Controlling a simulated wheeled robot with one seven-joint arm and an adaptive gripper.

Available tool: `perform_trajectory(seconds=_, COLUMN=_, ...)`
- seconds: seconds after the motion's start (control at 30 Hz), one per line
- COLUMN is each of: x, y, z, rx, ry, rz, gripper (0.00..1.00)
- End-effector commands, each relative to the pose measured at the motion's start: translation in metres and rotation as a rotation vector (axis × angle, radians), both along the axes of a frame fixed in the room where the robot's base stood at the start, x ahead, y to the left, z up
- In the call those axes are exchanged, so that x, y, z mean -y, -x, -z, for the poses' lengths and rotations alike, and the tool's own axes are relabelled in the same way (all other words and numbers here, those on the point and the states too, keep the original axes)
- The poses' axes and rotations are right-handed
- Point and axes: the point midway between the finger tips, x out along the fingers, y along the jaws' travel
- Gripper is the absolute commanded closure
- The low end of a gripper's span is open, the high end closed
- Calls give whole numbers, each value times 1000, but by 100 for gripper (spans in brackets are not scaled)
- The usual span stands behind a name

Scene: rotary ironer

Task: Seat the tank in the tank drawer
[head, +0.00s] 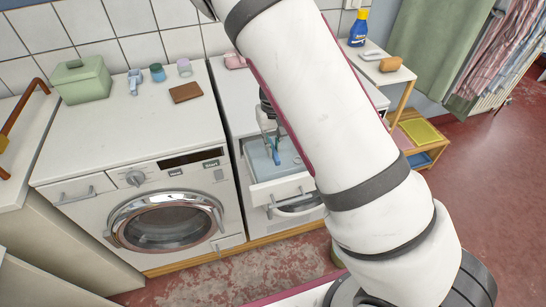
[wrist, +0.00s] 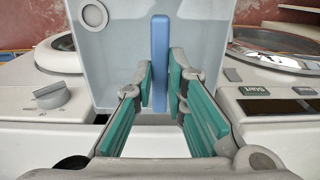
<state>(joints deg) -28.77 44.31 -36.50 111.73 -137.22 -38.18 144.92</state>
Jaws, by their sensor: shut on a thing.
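The tank (wrist: 115,60) is a pale blue-grey box with a round cap and an upright blue handle bar (wrist: 160,50). My gripper (wrist: 161,88) has its green pads on either side of the blue handle and is shut on it. In the head view, my gripper (head: 270,128) points down over the open tank drawer (head: 283,189), with the blue handle below it. The pale tank (head: 259,160) shows within the drawer's opening. My arm hides part of the drawer's right side. I cannot tell whether the tank rests on the drawer's floor.
A washing machine (head: 135,130) with a round door stands left of the drawer's machine. A green box (head: 80,80), small containers and a brown wallet-like item (head: 186,92) lie on top. A wooden shelf (head: 402,76) with a blue bottle (head: 358,28) stands right. Open red floor lies beyond.

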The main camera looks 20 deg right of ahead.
Motion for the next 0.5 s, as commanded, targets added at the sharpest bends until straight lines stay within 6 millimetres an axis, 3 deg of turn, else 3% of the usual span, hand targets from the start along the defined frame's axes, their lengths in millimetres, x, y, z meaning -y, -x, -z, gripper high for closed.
perform_trajectory(seconds=0.4, x=1, y=0, z=46, rx=0, ry=1, rz=1, gripper=100)
perform_trajectory(seconds=0.5, x=0, y=0, z=50, rx=1, ry=-1, rz=0, gripper=100)
